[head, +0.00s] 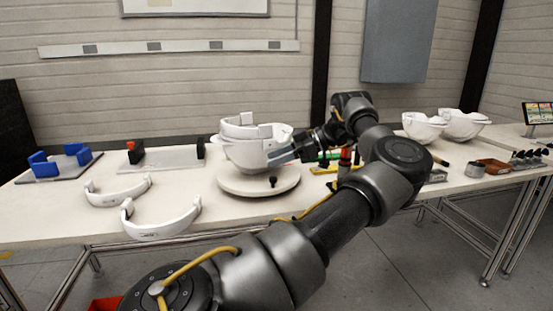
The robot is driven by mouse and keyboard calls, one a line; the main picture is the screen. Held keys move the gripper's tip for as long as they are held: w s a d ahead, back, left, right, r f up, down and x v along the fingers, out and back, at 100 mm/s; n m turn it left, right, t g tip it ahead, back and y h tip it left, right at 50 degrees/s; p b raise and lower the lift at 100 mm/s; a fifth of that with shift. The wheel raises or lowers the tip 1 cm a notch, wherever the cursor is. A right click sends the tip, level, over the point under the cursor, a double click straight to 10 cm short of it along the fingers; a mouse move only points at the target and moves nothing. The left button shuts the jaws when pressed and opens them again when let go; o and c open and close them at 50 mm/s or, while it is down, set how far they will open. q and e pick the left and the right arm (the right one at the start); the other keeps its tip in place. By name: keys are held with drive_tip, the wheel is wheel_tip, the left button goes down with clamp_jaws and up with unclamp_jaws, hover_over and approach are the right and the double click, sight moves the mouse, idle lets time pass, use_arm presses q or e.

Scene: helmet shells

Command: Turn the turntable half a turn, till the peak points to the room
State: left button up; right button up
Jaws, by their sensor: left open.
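The round white turntable (235,187) stands on the table near the middle of the head view. A small dark knob shows at its front edge. A white helmet shell (245,155) sits on it, with a white band-like part (243,130) on top. I cannot make out clearly where the shell's peak points. My left gripper (278,155) reaches in from the right, at the right side of the shell. It is open; whether its fingers touch the shell or turntable cannot be told. My right gripper is not in view.
Two white curved bands (160,220) lie front left. A blue fixture (60,162) and a plate with black posts (160,158) stand behind. Tools lie behind my left arm. White shells (424,127) and small parts (492,166) are at the right.

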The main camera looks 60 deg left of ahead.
use_arm(q)
drive_tip(key=s+d+r, duration=0.2)
drive_tip(key=s+d, duration=0.1)
drive_tip(key=d, duration=0.2)
drive_tip(key=shift+r, duration=0.3)
